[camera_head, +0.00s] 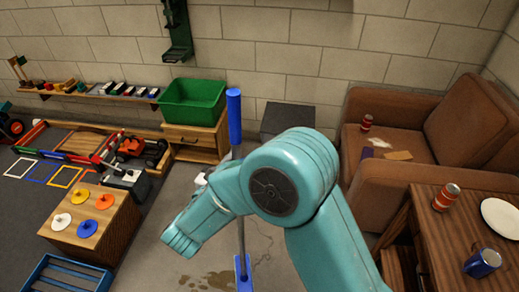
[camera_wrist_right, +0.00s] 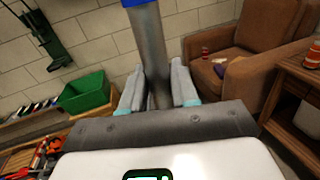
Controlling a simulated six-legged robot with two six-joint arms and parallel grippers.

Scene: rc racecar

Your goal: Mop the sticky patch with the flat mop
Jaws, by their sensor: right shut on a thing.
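The flat mop (camera_head: 234,118) stands nearly upright, with a blue grip on top, a grey pole and a blue foot (camera_head: 243,268) low in the head view. The sticky patch (camera_head: 207,281) is a brown, wet-looking stain on the floor at the bottom edge, just left of the mop foot. My right gripper (camera_wrist_right: 157,88) is shut on the mop's grey pole (camera_wrist_right: 150,45), one finger on each side, in the right wrist view. In the head view my right arm hides most of that gripper and part of the pole. My left gripper is not in view.
A wooden block with coloured discs (camera_head: 92,234) and a blue crate (camera_head: 68,273) stand on the left. A green bin (camera_head: 193,101) sits on a wooden cabinet behind. Grey floor is open between.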

